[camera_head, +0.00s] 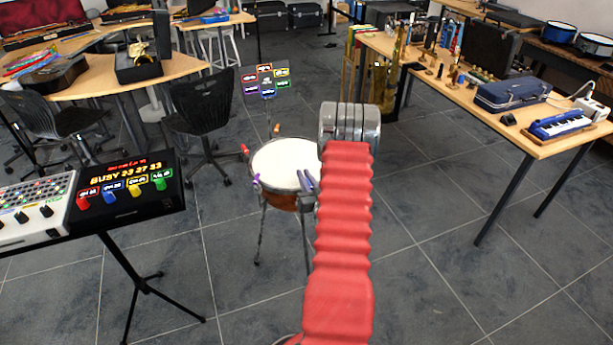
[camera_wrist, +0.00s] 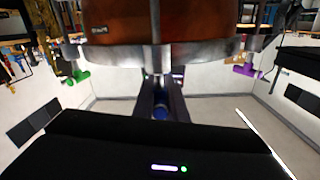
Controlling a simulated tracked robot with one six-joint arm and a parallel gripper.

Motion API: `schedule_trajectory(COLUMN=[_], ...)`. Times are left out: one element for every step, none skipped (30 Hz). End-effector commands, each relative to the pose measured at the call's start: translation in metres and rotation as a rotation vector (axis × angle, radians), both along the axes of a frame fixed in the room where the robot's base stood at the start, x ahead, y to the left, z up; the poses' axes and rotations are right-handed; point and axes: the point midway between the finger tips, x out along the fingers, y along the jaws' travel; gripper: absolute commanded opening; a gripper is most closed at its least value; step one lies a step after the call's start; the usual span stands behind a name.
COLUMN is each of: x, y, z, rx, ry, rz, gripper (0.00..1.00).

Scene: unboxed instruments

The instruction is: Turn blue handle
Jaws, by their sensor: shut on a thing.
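A drum (camera_head: 285,162) with a white head and brown shell stands on thin legs left of my red arm. The blue handle (camera_wrist: 160,112) shows in the wrist view, low between my fingers under the drum rim. My gripper (camera_head: 306,182) is at the drum's near right side, its fingers shut on the blue handle. The grip hides most of the handle, so I cannot tell its angle. A green handle (camera_wrist: 76,77) is left of my fingers and a purple handle (camera_wrist: 246,71) is right, both apart from them.
A red handle (camera_head: 245,149) is on the drum's left side. A black box with coloured buttons (camera_head: 130,190) stands at left on a tripod. A black chair (camera_head: 203,105) is behind the drum. A wooden table (camera_head: 470,115) with instruments is at right. Floor between is clear.

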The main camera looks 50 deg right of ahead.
Motion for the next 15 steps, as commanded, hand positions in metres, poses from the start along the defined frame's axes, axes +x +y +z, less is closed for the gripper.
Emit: schedule_trajectory(x=[-0.0012,-0.0013,-0.0013,-0.0014,-0.0014,-0.0015,-0.0014,-0.0014,-0.0013,-0.0012,-0.0011,-0.0011,-0.0009,-0.0006,-0.0002], y=[-0.0016,-0.0017,-0.0018,-0.0018,-0.0019,-0.0020,-0.0019,-0.0021,-0.0021,-0.0019,-0.0020,-0.0019,-0.0018,-0.0014,-0.0008], z=[-0.0002,-0.0002,-0.0002,-0.0003,-0.0003,-0.0003,-0.0003,-0.0003,-0.0003,-0.0003,-0.0003,-0.0001,-0.0001,-0.0001,-0.0002], rx=[0.001,0.001,0.001,0.001,0.000,0.000,0.000,0.000,0.001,0.001,0.001,0.001,0.000,-0.001,0.000], ry=[0.001,0.001,0.001,0.001,0.001,0.000,0.001,0.001,0.000,-0.001,0.000,-0.001,-0.001,-0.001,0.000], rz=[-0.005,-0.005,-0.005,-0.005,-0.004,-0.001,0.002,0.006,0.013,0.021,0.031,0.044,0.055,0.067,0.085], gripper=[0.00,0.00,0.00,0.00,0.00,0.00,0.00,0.00,0.00,0.00,0.00,0.00,0.00,0.00,0.00])
